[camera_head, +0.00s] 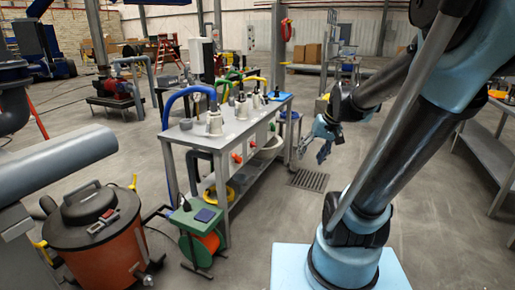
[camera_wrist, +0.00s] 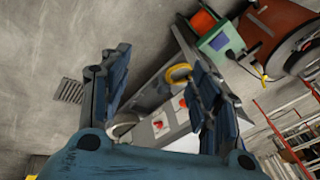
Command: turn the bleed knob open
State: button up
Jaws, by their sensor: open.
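Red knobs sit on the pale front panel of the grey workbench in the head view; the clearest is the lower-left red knob (camera_head: 237,158), with another red knob (camera_head: 251,139) behind it. Two red knobs also show in the wrist view, the upper one (camera_wrist: 182,102) and the lower one (camera_wrist: 158,126). I cannot tell which is the bleed knob, nor how it is turned. My gripper (camera_head: 313,148) is to the right of the bench, apart from the knobs. In the wrist view my gripper (camera_wrist: 158,60) is open, with nothing between its fingers.
The workbench (camera_head: 222,178) carries pump-like fittings and blue, green and yellow hoses. A green cable reel (camera_head: 196,220) and an orange vacuum (camera_head: 98,240) stand at its near left. A floor grate (camera_head: 309,180) lies right of the bench.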

jog(key=w+a+f+n+t+y, duration=0.1)
jog(key=w+a+y, duration=0.25)
jog(key=w, duration=1.25)
jog(key=w+a+f+n+y, duration=0.1)
jog(key=w+a+y, duration=0.3)
jog(key=w, duration=1.1)
jog(key=w+a+f+n+t+y, duration=0.1)
jog(key=w+a+f+y, duration=0.15)
jog(key=w+f, duration=0.75)
jog(key=t+y, duration=0.2)
jog(key=y, duration=0.1)
send_near(254, 145)
jog(key=w+a, duration=0.5)
jog(key=a, duration=0.2)
jog(key=shift+w+a+f+n, duration=0.25)
jog(key=shift+w+f+n, duration=0.05)
jog(key=shift+w+f, duration=0.1)
jog(key=shift+c, duration=0.6)
jog(key=c, duration=1)
